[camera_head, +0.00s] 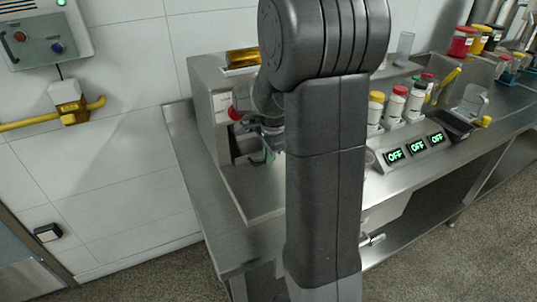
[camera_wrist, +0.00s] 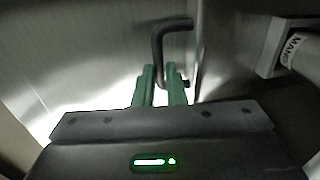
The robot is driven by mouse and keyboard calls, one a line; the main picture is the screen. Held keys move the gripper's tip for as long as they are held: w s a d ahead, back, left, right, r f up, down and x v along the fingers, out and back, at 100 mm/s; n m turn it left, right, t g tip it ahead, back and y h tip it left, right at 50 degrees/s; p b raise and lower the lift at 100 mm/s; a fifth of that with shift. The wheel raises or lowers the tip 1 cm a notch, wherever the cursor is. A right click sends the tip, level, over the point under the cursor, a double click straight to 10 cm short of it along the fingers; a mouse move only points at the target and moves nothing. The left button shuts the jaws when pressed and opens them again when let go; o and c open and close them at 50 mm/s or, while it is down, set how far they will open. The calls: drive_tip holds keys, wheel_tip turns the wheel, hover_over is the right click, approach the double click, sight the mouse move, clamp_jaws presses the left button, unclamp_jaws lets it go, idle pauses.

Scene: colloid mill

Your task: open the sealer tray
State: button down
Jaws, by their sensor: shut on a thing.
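A steel machine (camera_head: 208,110) with an amber window on top and a red knob (camera_head: 235,113) stands on the left of the bench; it looks like the sealer. My gripper (camera_head: 268,155) is low at its front, partly hidden behind my arm. In the wrist view my gripper (camera_wrist: 161,88) has its two green fingers shut on a dark bent handle (camera_wrist: 172,25), which rises between the fingertips and bends to the right. Brushed steel (camera_wrist: 80,50) lies behind the handle. The tray itself cannot be made out clearly; my arm covers much of the machine's front.
On the bench, right of my arm, are capped bottles (camera_head: 396,105) and a panel of green "OFF" displays (camera_head: 417,146). A labelled white part (camera_wrist: 290,45) is close at the right in the wrist view. A yellow wall pipe (camera_head: 35,121) runs at the left.

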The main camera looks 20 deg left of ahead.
drive_tip(key=shift+d, duration=0.1)
drive_tip(key=s+d, duration=0.4)
drive_tip(key=d, duration=0.1)
drive_tip(key=s+d, duration=0.4)
drive_tip(key=d, duration=0.1)
drive_tip(key=s+d, duration=0.5)
drive_tip(key=c, duration=1.5)
unclamp_jaws()
wheel_tip(320, 180, up, 14)
drive_tip(key=s+d+p, duration=0.1)
drive_tip(key=d+p, duration=0.1)
drive_tip(key=shift+s+f, duration=0.2)
drive_tip(key=shift+s, duration=0.05)
